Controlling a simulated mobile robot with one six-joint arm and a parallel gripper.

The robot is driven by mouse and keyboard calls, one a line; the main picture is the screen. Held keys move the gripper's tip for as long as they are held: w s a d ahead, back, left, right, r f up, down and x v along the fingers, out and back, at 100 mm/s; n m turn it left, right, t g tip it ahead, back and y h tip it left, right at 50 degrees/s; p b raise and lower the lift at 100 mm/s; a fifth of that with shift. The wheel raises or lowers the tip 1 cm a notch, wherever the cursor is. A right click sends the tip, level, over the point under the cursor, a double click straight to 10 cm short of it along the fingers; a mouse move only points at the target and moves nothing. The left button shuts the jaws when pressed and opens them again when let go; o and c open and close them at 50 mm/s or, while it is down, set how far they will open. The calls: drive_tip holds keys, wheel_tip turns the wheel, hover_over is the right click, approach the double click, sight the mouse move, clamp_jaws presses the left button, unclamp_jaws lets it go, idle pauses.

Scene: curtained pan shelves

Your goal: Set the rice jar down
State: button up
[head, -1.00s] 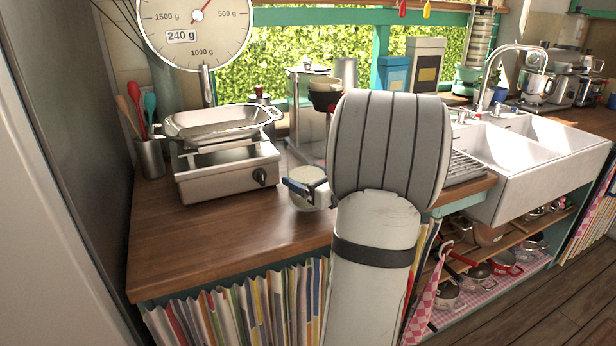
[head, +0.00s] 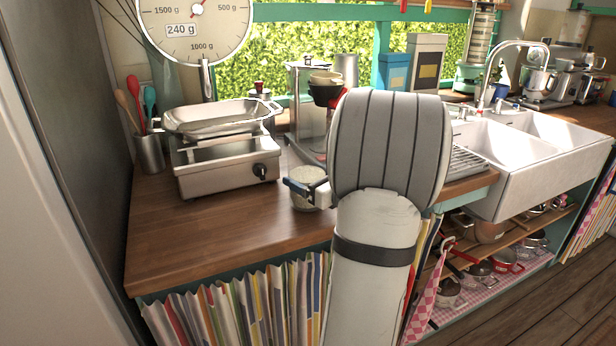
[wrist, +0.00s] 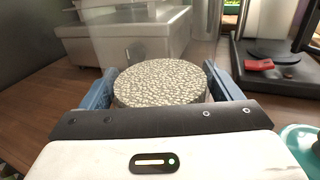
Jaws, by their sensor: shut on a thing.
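The rice jar (wrist: 160,84) sits between the two blue fingers of my gripper (wrist: 157,88) in the wrist view, its round top of pale speckled grains facing the camera. In the head view the jar (head: 306,199) is a small pale container at the wooden counter, partly hidden by my gripper (head: 305,186) and arm. The gripper is shut on the jar. The jar looks upright. I cannot tell whether its base touches the counter (head: 215,225).
A scale with a metal pan (head: 217,117) stands behind and left of the jar. A utensil pot (head: 149,154) is at the far left. A coffee stand (head: 327,95) is behind the jar. The counter's front left is clear. A white sink (head: 535,150) is at right.

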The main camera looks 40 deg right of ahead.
drive_tip(key=shift+f, duration=0.1)
drive_tip(key=o, duration=1.7)
drive_tip(key=shift+f, duration=0.1)
drive_tip(key=s, duration=0.7)
drive_tip(key=shift+s+d, duration=0.3)
drive_tip(key=shift+s, duration=0.1)
clamp_jaws()
idle(0.4)
